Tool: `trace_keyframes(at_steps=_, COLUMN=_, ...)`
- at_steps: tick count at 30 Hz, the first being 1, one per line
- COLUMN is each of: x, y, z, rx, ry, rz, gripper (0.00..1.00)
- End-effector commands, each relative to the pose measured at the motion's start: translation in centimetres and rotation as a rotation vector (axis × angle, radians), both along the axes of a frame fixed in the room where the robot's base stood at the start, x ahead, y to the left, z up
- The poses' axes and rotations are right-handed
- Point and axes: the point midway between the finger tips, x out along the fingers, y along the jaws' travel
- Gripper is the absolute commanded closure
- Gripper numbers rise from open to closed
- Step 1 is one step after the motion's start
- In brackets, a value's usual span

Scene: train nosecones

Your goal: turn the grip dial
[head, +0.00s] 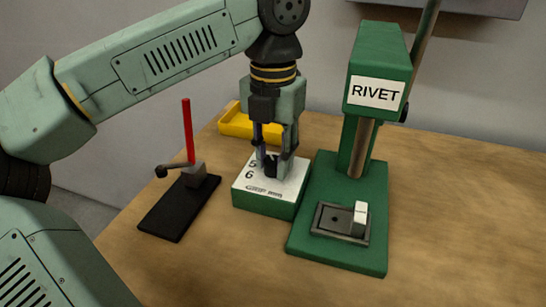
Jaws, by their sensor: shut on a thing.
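The grip dial (271,171) is a small black knob on the white top plate of a green box (262,204). The plate shows the numbers 5 and 6 on its left side and small lettering near the front edge. My gripper (272,168) points down from above the box, its fingers around the knob and shut on it. The fingers hide part of the knob and the rest of the plate's markings, so the dial's setting cannot be told.
A green rivet press (377,150) labelled RIVET stands close on the right, its base (337,260) bearing a small fixture. A black stand (178,208) with a red upright rod (188,130) and a crank is left. A yellow tray (237,123) lies behind. The table's right front is clear.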

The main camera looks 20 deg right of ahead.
Motion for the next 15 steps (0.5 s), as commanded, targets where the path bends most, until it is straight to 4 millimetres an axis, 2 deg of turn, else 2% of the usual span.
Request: trace_keyframes(at_steps=15, x=-0.02, y=-0.01, z=-0.02, rx=0.001, ry=0.001, rz=0.048, gripper=1.00)
